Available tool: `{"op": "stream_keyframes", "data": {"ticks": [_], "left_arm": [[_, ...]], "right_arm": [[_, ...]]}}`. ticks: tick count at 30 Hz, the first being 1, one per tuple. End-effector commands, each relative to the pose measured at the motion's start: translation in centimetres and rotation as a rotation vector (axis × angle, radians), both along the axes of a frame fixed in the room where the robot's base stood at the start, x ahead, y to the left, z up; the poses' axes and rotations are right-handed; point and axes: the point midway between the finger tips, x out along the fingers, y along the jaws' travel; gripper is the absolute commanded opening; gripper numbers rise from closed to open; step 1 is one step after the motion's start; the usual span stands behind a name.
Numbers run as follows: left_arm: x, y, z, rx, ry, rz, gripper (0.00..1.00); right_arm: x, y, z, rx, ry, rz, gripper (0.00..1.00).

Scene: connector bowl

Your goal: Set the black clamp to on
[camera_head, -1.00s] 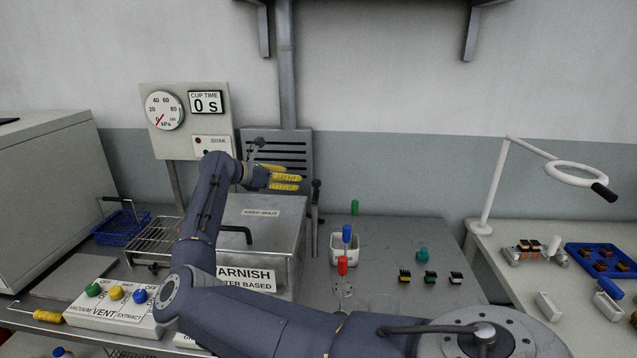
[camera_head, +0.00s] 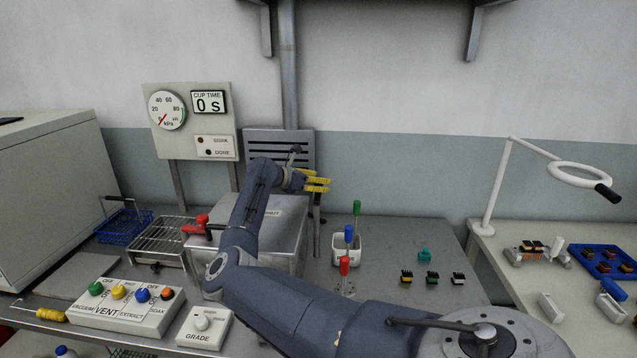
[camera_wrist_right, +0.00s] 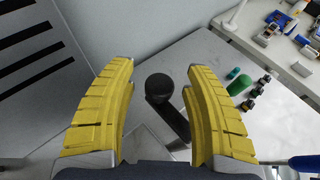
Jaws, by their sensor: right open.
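The black clamp (camera_wrist_right: 160,90) shows in the right wrist view as a round black knob on a dark lever arm. In the head view its dark upright lever (camera_head: 317,212) stands at the right side of the grey varnish tank (camera_head: 285,212), its top hidden by my fingers. My right gripper (camera_head: 317,181) is open at the top of this lever. In the right wrist view its yellow fingers (camera_wrist_right: 162,105) stand on either side of the knob, with a gap visible on both sides. My left gripper is not in view.
A red-handled clamp (camera_head: 200,224) is at the tank's left side. A white cup (camera_head: 349,248) with coloured-handled tools stands right of the lever.

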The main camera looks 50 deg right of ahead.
Motion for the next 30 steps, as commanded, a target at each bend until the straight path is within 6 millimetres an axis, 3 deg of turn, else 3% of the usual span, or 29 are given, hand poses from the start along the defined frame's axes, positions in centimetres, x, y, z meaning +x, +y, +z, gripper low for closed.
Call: {"op": "stream_keyframes", "data": {"ticks": [9,23,30], "left_arm": [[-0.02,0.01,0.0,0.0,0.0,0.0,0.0],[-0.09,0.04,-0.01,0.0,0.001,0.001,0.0],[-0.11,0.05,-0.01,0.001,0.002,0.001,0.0]], "right_arm": [[0.0,-0.06,-0.07,0.001,0.0,0.0,0.53],[0.01,-0.03,-0.06,0.001,0.0,0.0,0.0],[0.0,-0.06,-0.06,0.0,0.0,0.0,0.0]]}}
